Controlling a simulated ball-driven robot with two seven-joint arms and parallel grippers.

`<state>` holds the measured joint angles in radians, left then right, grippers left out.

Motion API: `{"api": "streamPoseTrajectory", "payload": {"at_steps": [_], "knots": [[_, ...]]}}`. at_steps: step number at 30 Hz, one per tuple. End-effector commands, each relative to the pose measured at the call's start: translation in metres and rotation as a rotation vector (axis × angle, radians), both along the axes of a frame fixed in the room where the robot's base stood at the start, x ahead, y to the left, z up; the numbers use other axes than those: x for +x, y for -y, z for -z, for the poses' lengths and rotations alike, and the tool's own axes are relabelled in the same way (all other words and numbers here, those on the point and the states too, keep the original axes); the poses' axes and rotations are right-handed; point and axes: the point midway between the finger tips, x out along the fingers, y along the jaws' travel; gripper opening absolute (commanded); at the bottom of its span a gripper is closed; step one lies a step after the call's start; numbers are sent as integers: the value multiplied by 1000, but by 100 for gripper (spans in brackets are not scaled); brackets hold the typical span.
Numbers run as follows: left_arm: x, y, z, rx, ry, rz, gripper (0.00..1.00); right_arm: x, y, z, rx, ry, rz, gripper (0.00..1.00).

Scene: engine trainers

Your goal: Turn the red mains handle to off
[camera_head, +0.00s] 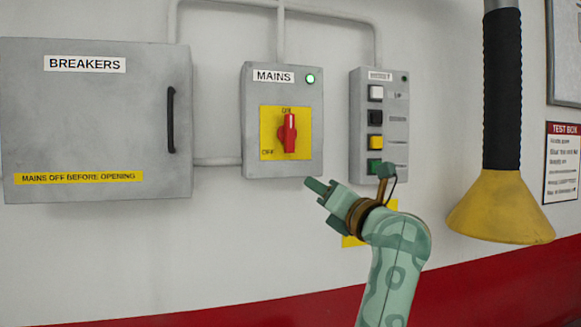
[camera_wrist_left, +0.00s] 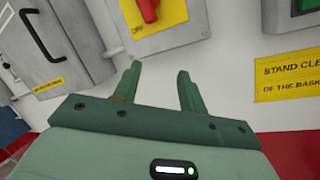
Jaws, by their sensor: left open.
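The red mains handle (camera_head: 287,133) is upright on a yellow plate (camera_head: 270,152), in line with the ON mark; OFF is printed at the plate's lower left. The plate is on the grey MAINS box (camera_head: 282,171), whose green lamp (camera_head: 310,79) is lit. My left gripper (camera_head: 319,190) is below the box's lower right corner, apart from the handle. In the left wrist view its two fingers (camera_wrist_left: 160,85) stand apart with nothing between them. The handle's lower end (camera_wrist_left: 148,10) shows there at the top edge. My right gripper is in neither view.
A grey BREAKERS cabinet (camera_head: 90,120) with a black pull handle is at the left. A button box (camera_head: 398,130) is just right of the MAINS box. A yellow cone-shaped hood (camera_head: 500,208) on a black pipe hangs further right.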

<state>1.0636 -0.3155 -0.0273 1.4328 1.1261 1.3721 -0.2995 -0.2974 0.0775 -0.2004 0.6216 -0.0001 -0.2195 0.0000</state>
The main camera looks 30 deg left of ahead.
Motion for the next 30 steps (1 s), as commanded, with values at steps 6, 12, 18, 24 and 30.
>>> {"api": "streamPoseTrajectory", "payload": {"at_steps": [6, 12, 18, 24, 30], "knots": [[-49, 14, -137, -448, 304, 232, 42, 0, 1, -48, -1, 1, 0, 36], [-44, 6, -148, -510, 337, 278, 42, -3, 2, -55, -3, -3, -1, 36], [-14, -31, -149, -505, 334, 270, 42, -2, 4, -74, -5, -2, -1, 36], [19, -70, -150, -503, 333, 271, 42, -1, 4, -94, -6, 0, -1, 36], [43, -95, -148, -504, 332, 273, 42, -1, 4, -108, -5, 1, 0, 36]]}}
